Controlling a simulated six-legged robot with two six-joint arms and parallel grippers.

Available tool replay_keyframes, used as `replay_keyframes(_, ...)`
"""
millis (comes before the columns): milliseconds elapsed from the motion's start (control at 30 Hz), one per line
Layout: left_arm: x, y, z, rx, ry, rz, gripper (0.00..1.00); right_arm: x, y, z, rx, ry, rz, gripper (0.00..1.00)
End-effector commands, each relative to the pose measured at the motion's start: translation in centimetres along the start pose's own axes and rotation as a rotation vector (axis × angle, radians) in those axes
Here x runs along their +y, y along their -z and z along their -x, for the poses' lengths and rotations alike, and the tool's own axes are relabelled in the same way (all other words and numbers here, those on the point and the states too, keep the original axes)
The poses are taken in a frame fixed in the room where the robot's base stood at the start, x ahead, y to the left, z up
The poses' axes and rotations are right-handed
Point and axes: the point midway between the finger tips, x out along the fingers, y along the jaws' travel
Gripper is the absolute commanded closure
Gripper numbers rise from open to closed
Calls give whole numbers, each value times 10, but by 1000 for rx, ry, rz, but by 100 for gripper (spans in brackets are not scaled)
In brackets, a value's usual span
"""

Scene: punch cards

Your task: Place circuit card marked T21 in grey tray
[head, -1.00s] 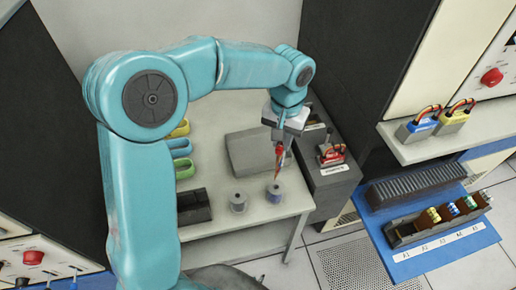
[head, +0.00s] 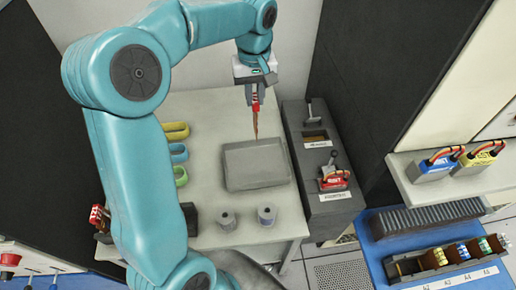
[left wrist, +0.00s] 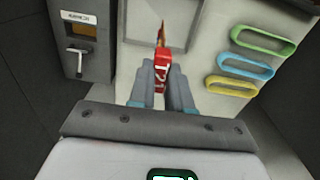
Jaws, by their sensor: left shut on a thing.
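My left gripper (head: 256,88) is shut on a narrow card with a red top and a brown lower part (head: 256,118), which hangs upright. In the left wrist view the red card (left wrist: 162,72) sits between the fingers (left wrist: 161,88); its white lettering begins "T2" and the rest is hard to read. The grey tray (head: 236,180) lies on the pale table. In the head view the card's lower tip shows at the tray's far edge; the height gap is hard to judge. My right gripper is not in view.
A dark cabinet (head: 318,165) with levers and a red-topped unit (head: 333,178) stands right. A blue shelf (head: 370,255) holds a card rack (head: 428,262).

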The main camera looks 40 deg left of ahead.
Motion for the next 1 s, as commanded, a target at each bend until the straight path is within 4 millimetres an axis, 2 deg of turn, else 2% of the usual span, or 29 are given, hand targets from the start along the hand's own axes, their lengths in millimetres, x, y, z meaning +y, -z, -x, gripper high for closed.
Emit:
replay_keyframes(33,-2,-2,-17,-6,5,0,100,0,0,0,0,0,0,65)
replay_keyframes(200,-4,-3,-68,-6,6,-1,100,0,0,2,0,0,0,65)
replay_keyframes(400,-4,-3,-115,-4,3,-1,100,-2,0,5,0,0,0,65)
replay_keyframes(567,-2,-1,-130,-1,2,-2,100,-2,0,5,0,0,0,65)
replay_keyframes(800,-1,0,-166,-3,3,-3,100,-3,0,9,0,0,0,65)
replay_keyframes(1000,1,1,-172,0,0,-3,100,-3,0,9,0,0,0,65)
